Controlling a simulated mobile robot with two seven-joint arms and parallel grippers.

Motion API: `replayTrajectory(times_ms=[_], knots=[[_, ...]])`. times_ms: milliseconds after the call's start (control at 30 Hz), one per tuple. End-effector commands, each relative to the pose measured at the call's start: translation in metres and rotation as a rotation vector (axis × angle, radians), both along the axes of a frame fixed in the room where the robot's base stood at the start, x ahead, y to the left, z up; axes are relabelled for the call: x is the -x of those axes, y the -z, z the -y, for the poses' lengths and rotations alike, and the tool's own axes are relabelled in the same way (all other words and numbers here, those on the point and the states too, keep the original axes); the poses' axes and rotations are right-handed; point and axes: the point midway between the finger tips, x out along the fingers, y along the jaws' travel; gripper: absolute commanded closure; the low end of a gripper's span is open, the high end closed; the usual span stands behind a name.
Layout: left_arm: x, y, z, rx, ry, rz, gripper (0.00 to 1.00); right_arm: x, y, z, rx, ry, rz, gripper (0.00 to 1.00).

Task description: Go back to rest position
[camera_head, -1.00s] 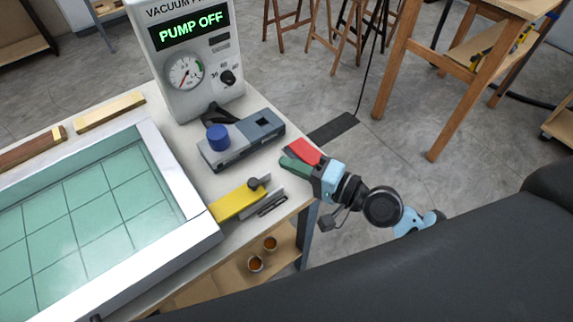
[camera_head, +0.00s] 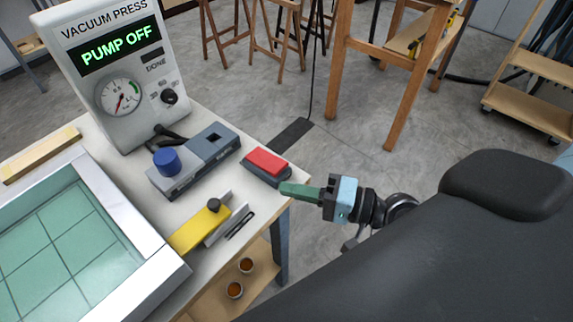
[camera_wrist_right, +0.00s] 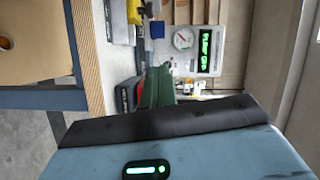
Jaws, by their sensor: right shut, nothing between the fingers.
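My right gripper (camera_head: 283,188) is shut with nothing in it. Its green fingers point left, at the right edge of the table, close to the red-topped block (camera_head: 267,165). In the head view the fingertips overlap the near edge of that block's dark base; I cannot tell whether they touch. In the right wrist view the green fingers (camera_wrist_right: 157,88) lie together, pointing toward the vacuum press unit (camera_wrist_right: 203,50). That unit (camera_head: 112,75) reads "PUMP OFF" in the head view. My left gripper is not in view.
A grey box with a blue knob (camera_head: 167,160), a yellow clamp-like piece (camera_head: 199,229) and a white-framed tray with a green grid (camera_head: 134,230) crowd the table. Open floor lies right of the table; wooden stools stand behind.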

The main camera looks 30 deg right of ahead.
Motion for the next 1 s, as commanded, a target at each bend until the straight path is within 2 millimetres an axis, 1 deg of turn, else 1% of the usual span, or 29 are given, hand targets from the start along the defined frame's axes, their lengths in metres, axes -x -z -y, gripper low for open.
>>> replayTrajectory(times_ms=[267, 367, 467, 567, 600, 667, 700, 767, 800, 867, 900, 1000], knots=[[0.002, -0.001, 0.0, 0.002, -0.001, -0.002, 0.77, 0.001, 0.003, 0.0, 0.014, 0.007, 0.003, 1.0], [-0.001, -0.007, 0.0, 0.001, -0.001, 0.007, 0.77, 0.005, 0.016, 0.003, 0.078, 0.032, 0.019, 1.0], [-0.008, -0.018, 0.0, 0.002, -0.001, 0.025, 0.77, 0.015, 0.04, 0.006, 0.206, 0.071, 0.043, 1.0], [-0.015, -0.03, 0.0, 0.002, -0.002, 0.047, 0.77, 0.031, 0.072, 0.01, 0.384, 0.105, 0.065, 1.0], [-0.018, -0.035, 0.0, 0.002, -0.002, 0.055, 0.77, 0.04, 0.085, 0.012, 0.459, 0.112, 0.068, 1.0], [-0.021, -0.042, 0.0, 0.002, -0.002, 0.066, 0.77, 0.054, 0.104, 0.014, 0.572, 0.117, 0.071, 1.0], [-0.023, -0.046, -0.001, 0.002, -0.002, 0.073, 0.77, 0.064, 0.117, 0.015, 0.647, 0.116, 0.071, 1.0], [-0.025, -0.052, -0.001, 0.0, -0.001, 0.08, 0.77, 0.082, 0.135, 0.016, 0.764, 0.106, 0.067, 1.0], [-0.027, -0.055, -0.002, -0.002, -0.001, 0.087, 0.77, 0.095, 0.147, 0.017, 0.841, 0.095, 0.062, 1.0], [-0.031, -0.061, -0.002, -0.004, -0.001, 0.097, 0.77, 0.115, 0.164, 0.017, 0.951, 0.071, 0.054, 1.0], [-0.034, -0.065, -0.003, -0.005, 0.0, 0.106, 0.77, 0.128, 0.173, 0.017, 1.022, 0.051, 0.049, 1.0], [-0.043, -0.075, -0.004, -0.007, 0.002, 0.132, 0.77, 0.159, 0.193, 0.016, 1.173, -0.006, 0.036, 1.0]])
